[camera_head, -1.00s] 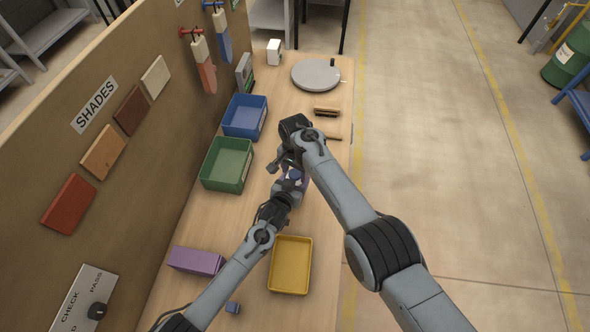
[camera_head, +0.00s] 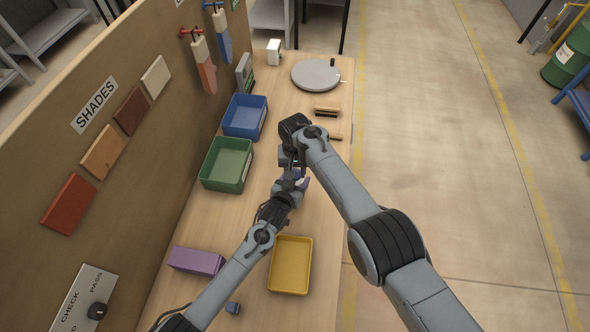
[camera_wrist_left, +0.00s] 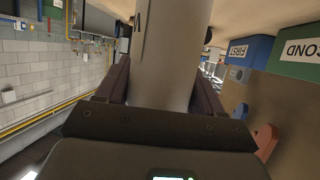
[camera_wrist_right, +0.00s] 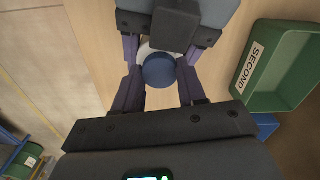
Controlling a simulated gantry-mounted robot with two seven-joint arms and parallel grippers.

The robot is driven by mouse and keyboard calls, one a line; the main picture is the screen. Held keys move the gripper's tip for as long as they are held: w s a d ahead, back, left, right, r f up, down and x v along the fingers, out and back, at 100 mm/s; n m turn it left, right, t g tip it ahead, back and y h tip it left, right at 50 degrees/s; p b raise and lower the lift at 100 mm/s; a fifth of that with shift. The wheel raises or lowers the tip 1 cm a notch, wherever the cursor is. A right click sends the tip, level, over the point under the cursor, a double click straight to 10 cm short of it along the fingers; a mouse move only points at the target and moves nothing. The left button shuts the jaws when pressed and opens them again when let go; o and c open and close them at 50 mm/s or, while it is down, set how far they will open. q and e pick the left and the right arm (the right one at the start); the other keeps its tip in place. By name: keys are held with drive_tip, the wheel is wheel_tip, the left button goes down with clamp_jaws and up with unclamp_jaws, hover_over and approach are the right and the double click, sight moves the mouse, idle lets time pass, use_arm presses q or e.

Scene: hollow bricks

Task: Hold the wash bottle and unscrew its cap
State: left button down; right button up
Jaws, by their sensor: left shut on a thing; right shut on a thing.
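The wash bottle shows as a pale grey cylinder (camera_wrist_left: 172,55) in the left wrist view, between the fingers of my left gripper (camera_wrist_left: 163,88), which is shut on it. Its blue round cap (camera_wrist_right: 159,70) shows in the right wrist view, between the fingertips of my right gripper (camera_wrist_right: 160,82), which is shut on it from above. In the head view my right gripper (camera_head: 291,162) is just above my left gripper (camera_head: 296,184) over the table. There the arms and grippers hide most of the bottle and cap.
A green bin (camera_head: 227,164) and a blue bin (camera_head: 244,116) stand left of the grippers, along the board. A yellow tray (camera_head: 290,265) and a purple block (camera_head: 196,261) lie nearer. A grey round plate (camera_head: 316,75) and a brush (camera_head: 326,111) lie farther back.

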drive_tip(key=o, duration=1.2)
drive_tip(key=shift+c, duration=0.2)
